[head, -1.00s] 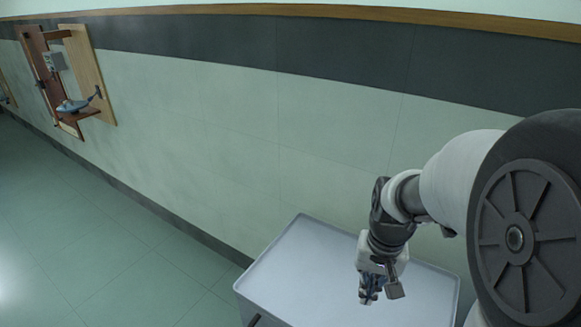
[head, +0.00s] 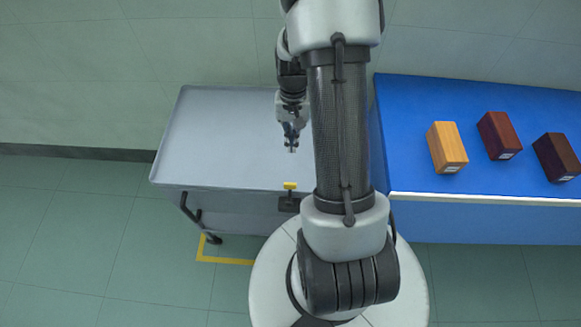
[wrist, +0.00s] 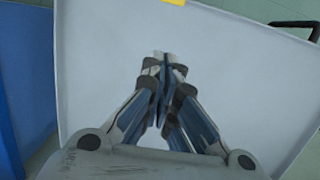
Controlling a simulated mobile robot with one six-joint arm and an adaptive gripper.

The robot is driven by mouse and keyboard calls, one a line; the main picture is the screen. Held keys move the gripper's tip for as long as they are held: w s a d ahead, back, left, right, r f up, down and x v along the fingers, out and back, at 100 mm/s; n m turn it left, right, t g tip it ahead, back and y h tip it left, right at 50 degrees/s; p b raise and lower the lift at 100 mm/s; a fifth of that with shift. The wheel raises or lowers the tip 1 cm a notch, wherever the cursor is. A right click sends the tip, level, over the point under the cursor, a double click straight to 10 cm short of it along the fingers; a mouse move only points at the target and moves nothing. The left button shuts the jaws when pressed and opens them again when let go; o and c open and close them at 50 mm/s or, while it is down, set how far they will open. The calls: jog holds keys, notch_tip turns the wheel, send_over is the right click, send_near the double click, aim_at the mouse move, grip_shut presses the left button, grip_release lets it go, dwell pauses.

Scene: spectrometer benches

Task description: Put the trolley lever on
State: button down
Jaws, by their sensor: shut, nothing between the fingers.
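The trolley (head: 215,135) has a flat grey top with a raised rim and stands against the wall. Its lever (head: 290,186) has a yellow tip and sits at the front edge, above a small black block; the lever's exact position is too small to read. The yellow tip also shows at the top edge of the wrist view (wrist: 172,2). My gripper (head: 292,149) hangs over the trolley top, behind the lever and apart from it. In the wrist view my gripper (wrist: 163,58) has its fingertips together, with nothing between them.
A blue bench (head: 420,175) stands right of the trolley. On it are a light wooden block (head: 446,147), a reddish-brown block (head: 498,135) and a dark brown block (head: 556,157). A dark handle (head: 190,208) is on the trolley's front left. Yellow floor tape (head: 222,261) lies below. Floor at left is clear.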

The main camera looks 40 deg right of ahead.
aim_at(291, 172)
jog(key=f+b, duration=0.1)
jog(key=f, duration=0.2)
jog(key=s+a+f+b, duration=0.1)
jog(key=f, duration=0.2)
jog(key=f+b, duration=0.1)
jog(key=f, duration=0.2)
jog(key=shift+s+a+f, duration=0.15)
jog(key=shift+a+f, duration=0.05)
jog(key=shift+f, duration=0.2)
jog(key=shift+s+a+r+b, duration=0.4)
jog(key=shift+s+a+r, duration=0.6)
jog(key=shift+s+a, duration=0.2)
jog(key=shift+w+r, duration=0.1)
